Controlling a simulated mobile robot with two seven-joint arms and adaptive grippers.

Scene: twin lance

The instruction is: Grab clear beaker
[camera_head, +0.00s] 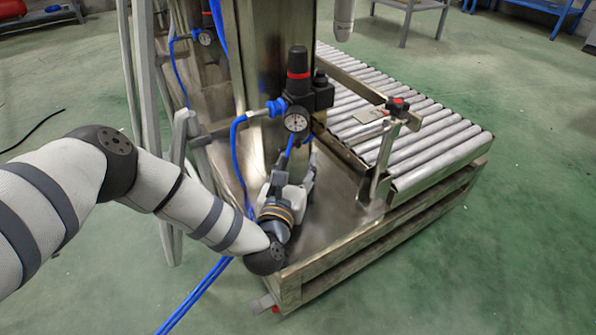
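My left gripper (293,174) is low over the metal platform (335,215), in front of the steel column (262,60) and just below the pressure gauge (296,122). It points away from me, and its fingers look spread apart. I cannot make out a clear beaker. The area between and beyond the fingers is small, and the shiny metal behind makes see-through glass hard to tell. My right gripper is not in view.
A regulator with a red band (298,75) and blue hoses (236,150) sit close above my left gripper. A roller conveyor (425,140) with a clamp (397,106) stands to the right. Green floor is open at the lower right.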

